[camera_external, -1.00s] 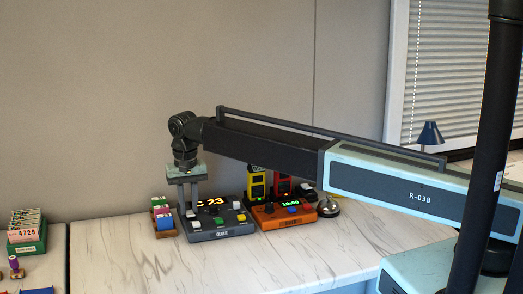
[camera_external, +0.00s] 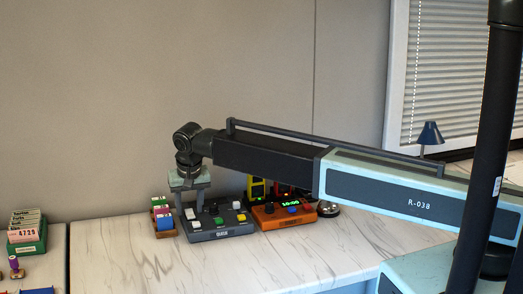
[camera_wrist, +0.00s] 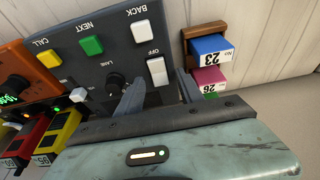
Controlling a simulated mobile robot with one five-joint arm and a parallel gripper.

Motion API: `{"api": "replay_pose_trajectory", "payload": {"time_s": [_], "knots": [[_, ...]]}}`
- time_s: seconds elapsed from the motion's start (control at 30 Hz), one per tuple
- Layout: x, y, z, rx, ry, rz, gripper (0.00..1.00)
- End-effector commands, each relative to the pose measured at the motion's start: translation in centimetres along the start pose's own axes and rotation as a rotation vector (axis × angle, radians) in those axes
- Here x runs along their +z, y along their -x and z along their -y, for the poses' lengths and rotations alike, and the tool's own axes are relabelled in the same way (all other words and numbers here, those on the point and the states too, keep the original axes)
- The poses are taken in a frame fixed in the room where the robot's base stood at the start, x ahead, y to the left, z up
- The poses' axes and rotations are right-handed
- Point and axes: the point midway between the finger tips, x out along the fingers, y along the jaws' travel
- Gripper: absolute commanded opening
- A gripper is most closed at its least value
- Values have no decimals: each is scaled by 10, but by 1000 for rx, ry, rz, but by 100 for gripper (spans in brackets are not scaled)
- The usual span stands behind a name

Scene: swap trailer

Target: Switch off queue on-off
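The grey queue console (camera_external: 225,233) stands on the counter. In the wrist view it fills the upper left (camera_wrist: 118,45). A white switch (camera_wrist: 158,72) labelled OFF sits near its edge; I cannot tell which side is pressed. Beside it are the white BACK button (camera_wrist: 141,31), the green NEXT button (camera_wrist: 91,45), the yellow CALL button (camera_wrist: 48,59) and the black LANE knob (camera_wrist: 115,82). My gripper (camera_wrist: 158,92) is open and empty, its fingers on either side of the switch in the picture. In the outside view my gripper (camera_external: 190,205) hangs over the console's left back; contact cannot be told.
A brown holder with blue and pink number tags (camera_external: 164,221) stands close left of the console. An orange device (camera_external: 285,216) with a lit display is close on its right, with yellow and red units behind. A bell (camera_external: 328,209) stands beyond. The counter's front is clear.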

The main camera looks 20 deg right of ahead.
Motion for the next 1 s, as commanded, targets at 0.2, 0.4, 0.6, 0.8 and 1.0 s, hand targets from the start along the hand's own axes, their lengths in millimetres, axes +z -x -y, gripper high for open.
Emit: {"api": "replay_pose_trajectory", "payload": {"time_s": [0.2,0.4,0.6,0.8,1.0], "knots": [[0,0,0,-1,0,0,44],[-1,10,0,-1,0,0,44],[-2,44,0,-1,1,0,44],[-2,77,0,0,0,0,44],[0,79,0,0,0,0,44]]}}
